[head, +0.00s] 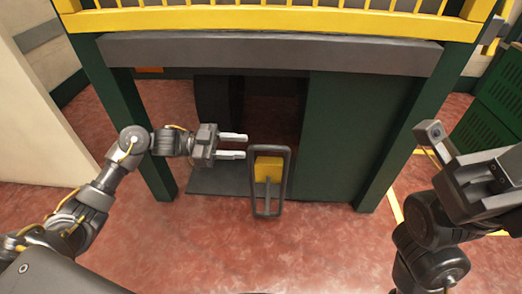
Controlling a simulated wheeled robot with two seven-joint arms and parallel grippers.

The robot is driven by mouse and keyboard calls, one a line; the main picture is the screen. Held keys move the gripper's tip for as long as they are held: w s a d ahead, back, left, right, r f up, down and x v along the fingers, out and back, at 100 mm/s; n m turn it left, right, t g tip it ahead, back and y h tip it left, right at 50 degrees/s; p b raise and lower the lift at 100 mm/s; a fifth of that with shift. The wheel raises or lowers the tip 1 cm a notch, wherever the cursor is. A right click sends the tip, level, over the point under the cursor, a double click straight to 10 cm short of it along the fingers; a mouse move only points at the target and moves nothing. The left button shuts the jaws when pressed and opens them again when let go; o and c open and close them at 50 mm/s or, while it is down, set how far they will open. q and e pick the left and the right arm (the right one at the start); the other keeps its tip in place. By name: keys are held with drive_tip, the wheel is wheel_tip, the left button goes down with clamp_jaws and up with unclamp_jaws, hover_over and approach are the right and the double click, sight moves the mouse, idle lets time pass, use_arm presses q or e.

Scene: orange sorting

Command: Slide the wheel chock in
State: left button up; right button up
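The wheel chock (267,170) is a yellow block with a grey upright loop handle in front of it, at the middle of the head view. It stands at the front of a dark opening under the machine. My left gripper (246,146) is open, with its two pale fingers pointing right. Its fingertips are just left of the handle's upper part, and nothing shows between them. My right gripper (432,133) is at the right edge, well away from the chock.
A dark flat plate (218,181) lies on the red floor left of the chock. Green posts (393,148) and a green panel (335,135) flank the opening, under a grey beam (270,53) and yellow rail. Green crates (490,125) stand far right. The front floor is clear.

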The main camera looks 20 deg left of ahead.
sight(261, 145)
use_arm(q)
drive_tip(key=b+x, duration=0.2)
drive_tip(key=x, duration=0.4)
drive_tip(key=shift+d, duration=0.4)
drive_tip(key=shift+w, duration=0.1)
clamp_jaws()
